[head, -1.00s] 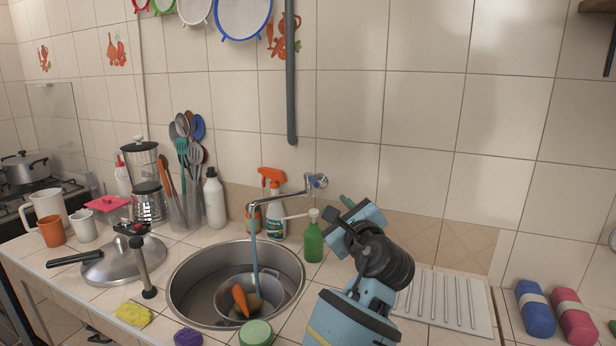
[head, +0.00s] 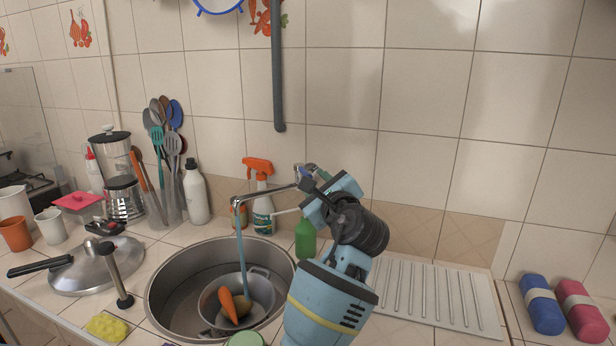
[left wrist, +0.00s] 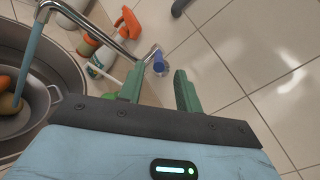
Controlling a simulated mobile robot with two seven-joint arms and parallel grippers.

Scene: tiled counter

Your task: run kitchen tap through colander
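The kitchen tap (head: 265,194) reaches out from the wall over the round sink. A blue water stream (head: 241,240) runs from its spout into the metal colander (head: 261,292) in the sink. A carrot (head: 228,304) and a round brownish item lie in the colander. My left gripper (head: 313,186) is at the tap's wall end. In the left wrist view its two green fingers (left wrist: 158,82) are apart, with the tap's blue handle (left wrist: 158,65) showing in the gap at their tips. Contact cannot be told. In the head view the gripper mostly hides the handle. My right gripper is out of view.
An orange-topped spray bottle (head: 262,205) and a green bottle (head: 305,238) stand close to the tap. A pan lid (head: 95,268) lies left of the sink (head: 165,275). A ribbed drainboard (head: 430,290) is clear at the right. Utensils and a white bottle (head: 196,195) stand behind.

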